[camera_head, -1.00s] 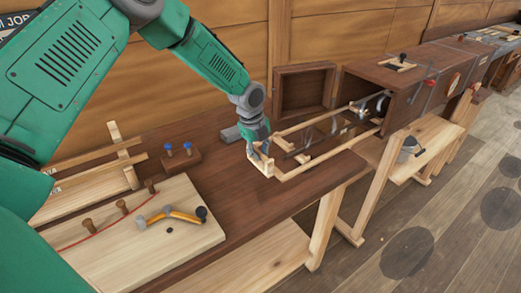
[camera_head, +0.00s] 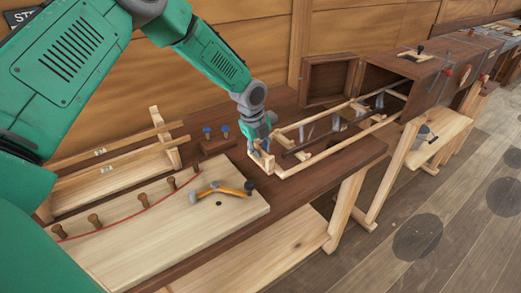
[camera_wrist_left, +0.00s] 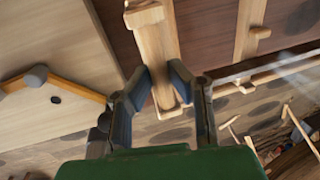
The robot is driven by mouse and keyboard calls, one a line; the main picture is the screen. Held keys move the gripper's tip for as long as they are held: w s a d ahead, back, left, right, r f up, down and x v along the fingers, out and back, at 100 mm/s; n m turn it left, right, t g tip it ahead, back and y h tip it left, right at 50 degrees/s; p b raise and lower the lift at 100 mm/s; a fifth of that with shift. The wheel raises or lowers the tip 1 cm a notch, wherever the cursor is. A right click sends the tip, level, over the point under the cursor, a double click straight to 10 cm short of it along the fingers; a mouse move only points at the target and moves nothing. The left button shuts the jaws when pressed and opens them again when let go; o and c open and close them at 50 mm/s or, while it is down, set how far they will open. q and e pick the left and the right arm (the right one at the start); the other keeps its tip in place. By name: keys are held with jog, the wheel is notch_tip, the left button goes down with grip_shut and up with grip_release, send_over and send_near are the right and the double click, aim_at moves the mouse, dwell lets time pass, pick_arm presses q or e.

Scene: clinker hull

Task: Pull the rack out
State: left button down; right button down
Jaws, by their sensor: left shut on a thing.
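The rack (camera_head: 340,146) is a pale wooden frame with two long rails, reaching out of the open front of a dark wooden box (camera_head: 424,78). Dark, thin pieces and some clear, shiny ones lie between its rails. My left gripper (camera_head: 263,143) is shut on the pale end bar of the rack, at the end away from the box. In the left wrist view the fingers (camera_wrist_left: 160,88) close around a pale wooden bar (camera_wrist_left: 153,40). The far end of the rack is hidden inside the box. My right gripper is out of view.
A pale board (camera_head: 150,215) holds several pegs and a hammer-like tool (camera_head: 220,190) left of the rack. A block with blue-topped pins (camera_head: 215,143) stands behind. The bench's front edge is close to the rack.

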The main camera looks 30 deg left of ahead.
pick_arm(q)
jog(key=shift+w+r, duration=0.1)
jog(key=c, duration=1.6)
grip_release()
jog(key=shift+o, duration=0.6)
notch_tip(320, 180, up, 12)
jog(key=s, duration=0.2)
jog(key=shift+s+a+f, duration=0.15)
jog(key=shift+a+f, duration=0.05)
jog(key=shift+a, duration=0.25)
